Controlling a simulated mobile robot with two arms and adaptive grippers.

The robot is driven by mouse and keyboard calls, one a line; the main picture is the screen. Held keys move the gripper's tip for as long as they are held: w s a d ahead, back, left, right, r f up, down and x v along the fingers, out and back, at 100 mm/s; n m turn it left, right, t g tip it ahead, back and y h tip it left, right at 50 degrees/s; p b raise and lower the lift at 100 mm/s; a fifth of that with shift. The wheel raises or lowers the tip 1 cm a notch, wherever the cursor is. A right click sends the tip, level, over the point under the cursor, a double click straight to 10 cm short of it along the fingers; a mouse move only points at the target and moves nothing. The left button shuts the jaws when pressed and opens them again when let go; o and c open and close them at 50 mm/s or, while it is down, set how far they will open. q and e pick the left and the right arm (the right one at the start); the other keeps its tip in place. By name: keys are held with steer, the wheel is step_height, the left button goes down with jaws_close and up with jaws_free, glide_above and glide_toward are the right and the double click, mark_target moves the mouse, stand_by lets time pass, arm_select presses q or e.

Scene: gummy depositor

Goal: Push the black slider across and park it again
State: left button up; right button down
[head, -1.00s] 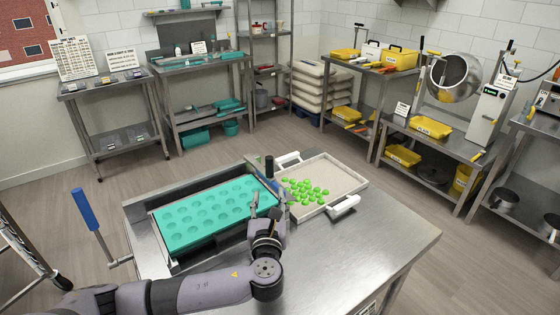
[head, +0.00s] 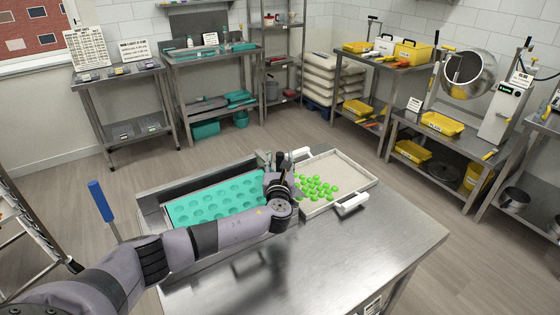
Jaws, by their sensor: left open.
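The black slider (head: 280,157) shows as a small dark upright knob at the back right end of the teal mould, beside the tray. My left gripper (head: 282,169) is open at its near side, with the fingers pointing away from me. The gripper and wrist partly cover the slider's lower part, so I cannot tell whether they touch. The teal mould (head: 212,202) with rows of round cavities lies in the metal frame left of the gripper; my forearm hides its near edge. My right gripper is out of view.
A pale tray (head: 347,174) with white handles holds several green gummies (head: 316,186) right of the gripper. A blue-handled lever (head: 101,200) stands at the frame's left. The steel table (head: 370,245) is bare in front. Shelves with yellow and teal items line the walls.

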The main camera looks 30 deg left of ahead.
arm_select(q)
steer(key=shift+c, duration=0.2)
jaws_close()
stand_by(0.4)
stand_by(0.6)
